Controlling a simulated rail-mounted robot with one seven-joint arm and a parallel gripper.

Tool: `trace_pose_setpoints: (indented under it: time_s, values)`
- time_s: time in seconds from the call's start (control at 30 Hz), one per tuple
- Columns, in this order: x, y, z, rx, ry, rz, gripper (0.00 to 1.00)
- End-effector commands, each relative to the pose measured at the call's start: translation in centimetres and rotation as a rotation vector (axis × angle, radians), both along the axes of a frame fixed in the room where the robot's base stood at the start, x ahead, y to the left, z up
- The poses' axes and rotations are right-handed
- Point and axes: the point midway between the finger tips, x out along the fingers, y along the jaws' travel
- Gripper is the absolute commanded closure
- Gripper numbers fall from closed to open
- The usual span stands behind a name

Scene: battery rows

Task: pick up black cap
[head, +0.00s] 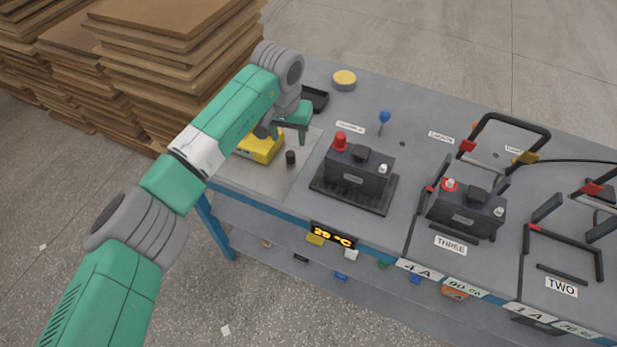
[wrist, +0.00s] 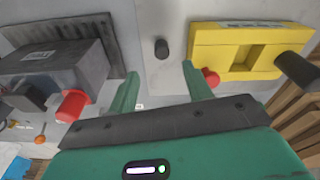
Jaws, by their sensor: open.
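The black cap (head: 290,157) is a small dark cylinder standing on the light grey mat between a yellow device and the nearest battery. In the wrist view the black cap (wrist: 162,48) lies beyond the fingertips, roughly in line with the gap between them. My gripper (head: 289,138) is open and empty, with its green fingers pointing down above the bench close to the cap. In the wrist view my gripper (wrist: 160,70) has a finger on each side of the gap, and nothing is between them.
The yellow device (wrist: 235,50) with a red knob (wrist: 210,77) is close to one finger. A dark battery (head: 358,172) with a red cap (head: 340,141) stands on the other side. A black tray (head: 315,99) lies behind the gripper. Stacked boards (head: 175,60) stand left of the bench.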

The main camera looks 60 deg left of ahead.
Motion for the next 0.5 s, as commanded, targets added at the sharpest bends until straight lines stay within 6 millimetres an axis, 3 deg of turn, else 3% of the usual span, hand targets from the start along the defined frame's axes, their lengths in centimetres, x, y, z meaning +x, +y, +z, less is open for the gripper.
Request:
trace_pose_setpoints:
  time_s: [0.17, 0.5]
  values:
    - [-0.6, 0.5, -0.4, -0.006, 0.011, 0.015, 0.50]
    - [-0.1, 0.5, -3.9, -0.005, 0.010, 0.011, 0.50]
